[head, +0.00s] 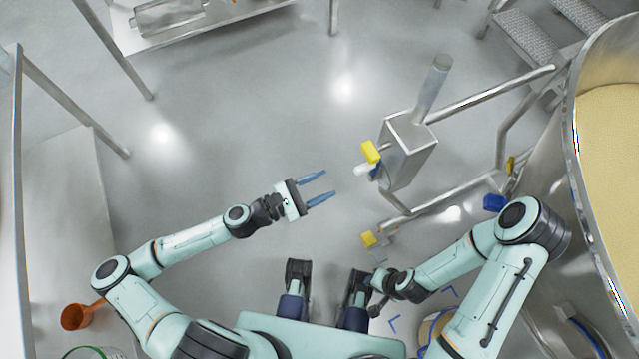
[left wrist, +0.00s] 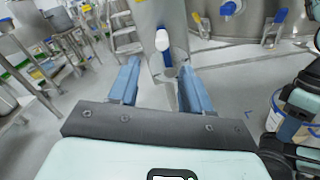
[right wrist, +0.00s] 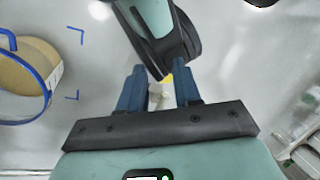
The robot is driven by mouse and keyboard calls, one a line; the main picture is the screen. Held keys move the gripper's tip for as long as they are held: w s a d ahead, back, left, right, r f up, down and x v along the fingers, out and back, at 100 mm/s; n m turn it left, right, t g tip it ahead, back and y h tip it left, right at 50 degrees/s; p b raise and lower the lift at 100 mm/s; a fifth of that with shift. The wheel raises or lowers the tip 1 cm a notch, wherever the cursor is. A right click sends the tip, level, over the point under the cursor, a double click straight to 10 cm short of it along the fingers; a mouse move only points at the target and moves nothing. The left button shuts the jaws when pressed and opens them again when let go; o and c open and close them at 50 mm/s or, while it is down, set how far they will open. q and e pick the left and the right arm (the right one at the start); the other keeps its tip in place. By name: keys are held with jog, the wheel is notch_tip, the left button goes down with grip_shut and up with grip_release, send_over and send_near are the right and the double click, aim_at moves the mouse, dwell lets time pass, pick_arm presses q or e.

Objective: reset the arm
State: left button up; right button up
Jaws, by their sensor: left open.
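My left gripper (head: 328,185) reaches out over the grey floor in the head view, its two blue fingers apart with nothing between them. In the left wrist view its fingers (left wrist: 159,70) stand apart, with a steel column and a white-tipped blue handle behind the gap. My right arm (head: 440,267) is bent close to my body at the lower right of the head view. The fingers of my right gripper (right wrist: 160,75) are apart in the right wrist view, with no held object. A dark and pale green part of my own body shows just beyond them.
A steel post (head: 408,150) with yellow (head: 370,152) and blue fittings stands right of my left gripper. A large steel vessel (head: 590,150) of pale powder fills the right. A blue-rimmed tub (right wrist: 22,85) is near my right arm. An orange scoop (head: 75,317) lies lower left.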

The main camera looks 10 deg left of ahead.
dwell(0.3)
pick_arm(q)
jog(key=s+d+f+m+g+y+p, duration=0.1)
jog(key=s+d+f+m+g+p, duration=0.3)
jog(key=s, duration=0.3)
jog(key=s+d+f+m+g+y+p, duration=0.1)
jog(key=s+d+f+m+g+p, duration=0.15)
jog(key=s+d+m+g, duration=0.35)
jog(key=s+a+f+m+g+y+p, duration=0.1)
jog(key=s+a+f+m+y+p, duration=0.15)
jog(key=s+p, duration=0.35)
jog(key=s+a+m+y+p, duration=0.1)
jog(key=a+m+y+p, duration=0.2)
jog(key=a, duration=1)
jog(key=m+y, duration=0.1)
jog(key=y, duration=0.2)
jog(key=shift+a+r+g, duration=0.15)
jog(key=shift+a+g, duration=0.15)
pick_arm(e)
notch_tip(320, 180, up, 15)
jog(key=s+a+g, duration=0.1)
jog(key=s, duration=0.1)
jog(key=shift+s+g, duration=0.2)
jog(key=shift+g, duration=0.1)
pick_arm(q)
jog(key=shift+s+y, duration=0.1)
jog(key=shift+y, duration=0.15)
pick_arm(e)
jog(key=shift+a, duration=0.1)
